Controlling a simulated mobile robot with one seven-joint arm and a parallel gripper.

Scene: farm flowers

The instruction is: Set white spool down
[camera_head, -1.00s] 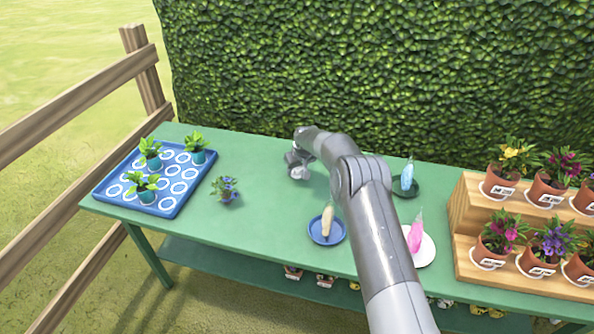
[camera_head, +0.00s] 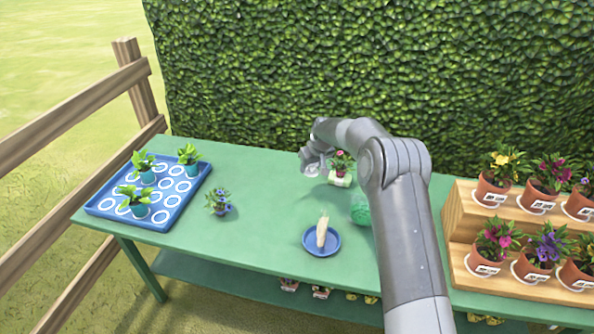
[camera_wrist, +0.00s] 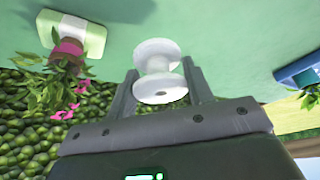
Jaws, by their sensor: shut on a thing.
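The white spool (camera_wrist: 158,68) is between the two fingers of my gripper (camera_wrist: 160,92) in the wrist view, with a flange showing on each side of its narrow waist. My gripper is shut on it. In the head view my gripper (camera_head: 314,160) is over the back middle of the green table (camera_head: 262,190), and the spool is only a small pale shape there. I cannot tell whether the spool touches the table.
A pink-flowered pot (camera_head: 341,166) on a pale block stands close to the right of my gripper. A blue dish (camera_head: 322,248) holds a cream item in front. A green item (camera_head: 361,210) shows beside my arm. A blue tray (camera_head: 180,208) is at left, a wooden stand (camera_head: 455,215) at right.

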